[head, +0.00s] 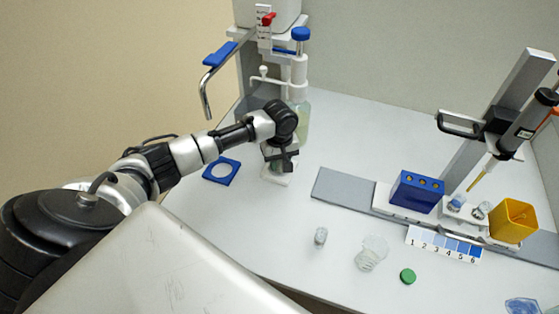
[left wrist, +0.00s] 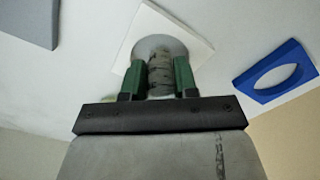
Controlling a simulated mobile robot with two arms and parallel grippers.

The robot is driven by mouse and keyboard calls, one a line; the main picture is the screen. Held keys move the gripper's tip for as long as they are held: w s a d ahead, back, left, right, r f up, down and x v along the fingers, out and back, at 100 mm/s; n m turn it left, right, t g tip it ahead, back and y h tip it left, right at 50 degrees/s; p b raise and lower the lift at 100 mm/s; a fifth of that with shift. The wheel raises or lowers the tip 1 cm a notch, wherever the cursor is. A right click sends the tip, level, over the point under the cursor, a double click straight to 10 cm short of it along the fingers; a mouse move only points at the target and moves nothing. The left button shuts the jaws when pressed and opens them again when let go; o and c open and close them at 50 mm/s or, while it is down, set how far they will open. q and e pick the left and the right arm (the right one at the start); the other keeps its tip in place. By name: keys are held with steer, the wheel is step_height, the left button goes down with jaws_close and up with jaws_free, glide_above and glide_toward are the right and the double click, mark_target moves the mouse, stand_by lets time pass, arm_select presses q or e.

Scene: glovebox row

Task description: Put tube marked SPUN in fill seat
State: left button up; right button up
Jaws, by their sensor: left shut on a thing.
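My left gripper (head: 279,158) is shut on a small greyish tube with dark marks (left wrist: 160,72), held between green fingers in the left wrist view. The marks are too blurred to read as SPUN. The tube is over the grey round middle of a white square seat (left wrist: 192,29), which also shows below the gripper in the head view (head: 274,180). I cannot tell whether the tube touches the seat. In the head view the gripper hides the tube. My right gripper is not in view.
A dispenser bottle (head: 302,118) stands behind the gripper, with a blue lever (head: 220,54) to its left. A blue square ring (head: 221,171) lies left of the seat. A small capped tube (head: 320,237), clear cup (head: 372,252) and green cap (head: 408,276) lie in front. A blue rack (head: 416,192) stands right.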

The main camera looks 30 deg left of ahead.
arm_select(q)
steer(key=shift+f, duration=0.1)
steer(key=o, duration=1)
step_height(320, 180, up, 12)
steer(key=shift+r+p, duration=0.1)
steer(key=shift+p, duration=0.2)
